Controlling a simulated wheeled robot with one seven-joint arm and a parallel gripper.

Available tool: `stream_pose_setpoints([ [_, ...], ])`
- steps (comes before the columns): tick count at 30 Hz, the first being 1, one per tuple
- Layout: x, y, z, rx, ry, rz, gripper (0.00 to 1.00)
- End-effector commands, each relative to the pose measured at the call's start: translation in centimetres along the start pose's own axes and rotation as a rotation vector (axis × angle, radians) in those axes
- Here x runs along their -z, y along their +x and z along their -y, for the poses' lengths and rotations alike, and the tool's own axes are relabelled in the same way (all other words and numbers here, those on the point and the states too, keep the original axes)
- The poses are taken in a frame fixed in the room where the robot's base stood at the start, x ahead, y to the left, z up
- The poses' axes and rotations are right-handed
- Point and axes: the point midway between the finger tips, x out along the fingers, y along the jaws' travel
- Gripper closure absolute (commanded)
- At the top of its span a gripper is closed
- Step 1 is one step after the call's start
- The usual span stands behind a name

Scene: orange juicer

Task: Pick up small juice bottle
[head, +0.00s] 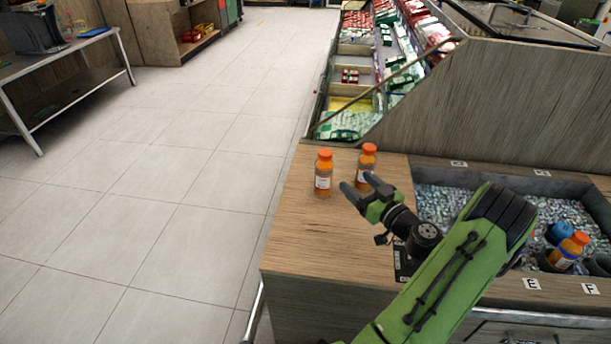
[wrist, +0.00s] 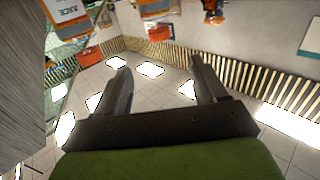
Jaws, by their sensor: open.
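Two small orange juice bottles stand upright on the wooden counter: a left bottle (head: 323,174) and a right bottle (head: 366,165), each with an orange cap and white label. A third bottle (head: 568,251) leans in a dark holder in the ice at the right. My gripper (head: 357,183) is open and empty, its fingers pointing toward the two standing bottles, close to the right one. In the wrist view my gripper (wrist: 161,72) shows nothing between its fingers. Parts of two labelled bottles, a left one (wrist: 67,14) and a middle one (wrist: 156,9), show at the top edge, cut off.
The wooden counter (head: 325,235) is clear in front of the bottles. An ice bin (head: 450,197) with letter labels lies at the right. A slanted display case (head: 470,95) and a produce shelf rise behind. Open tiled floor (head: 170,200) lies to the left.

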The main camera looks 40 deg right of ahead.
Motion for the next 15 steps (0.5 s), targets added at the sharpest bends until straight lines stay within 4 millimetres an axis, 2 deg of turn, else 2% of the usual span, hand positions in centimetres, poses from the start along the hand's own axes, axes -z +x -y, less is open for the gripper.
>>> stream_pose_setpoints([
  [2,0.0,0.6,-0.1,-0.003,-0.002,-0.003,0.29],
  [12,0.1,8.7,0.1,0.002,-0.004,-0.004,0.29],
  [15,0.1,10.1,0.0,0.000,-0.002,-0.003,0.29],
])
